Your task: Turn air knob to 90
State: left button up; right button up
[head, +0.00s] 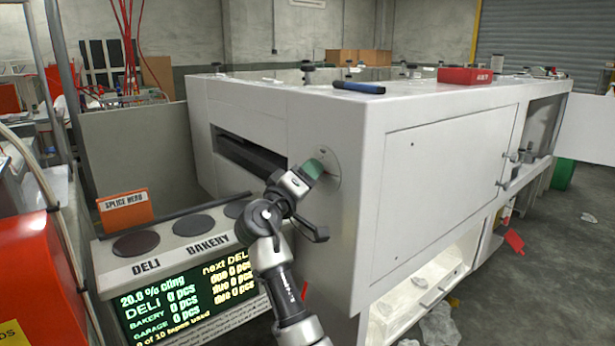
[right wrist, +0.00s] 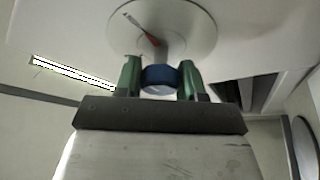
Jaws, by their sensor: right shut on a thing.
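The air knob (right wrist: 160,79) is a dark blue knob on a round pale dial plate (right wrist: 195,28) with a red pointer (right wrist: 148,38). In the right wrist view the green fingers of my right gripper (right wrist: 160,82) are shut on the knob, one on each side. In the head view my right gripper (head: 313,168) reaches the dial plate (head: 333,180) on the near corner of the white machine (head: 330,125). The knob is mostly hidden there by the fingers. The dial's figures are too small to read. My left gripper is not in view.
A counter with dark round pads (head: 136,244) and a green-lettered screen (head: 190,300) stands left of my right arm. An orange-red box (head: 40,270) is at the far left. A blue-handled tool (head: 359,87) and a red box (head: 465,76) lie on the machine's top.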

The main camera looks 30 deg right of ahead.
jog(key=shift+d+r, duration=0.1)
jog(key=shift+r, duration=0.05)
jog(key=o, duration=0.9)
jog(key=shift+d, duration=0.15)
jog(key=shift+a+f, duration=0.2)
jog(key=shift+a, duration=0.05)
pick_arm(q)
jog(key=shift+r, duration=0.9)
pick_arm(e)
jog(key=v, duration=1)
jog(key=shift+s+a, duration=0.15)
jog(key=shift+a, duration=0.05)
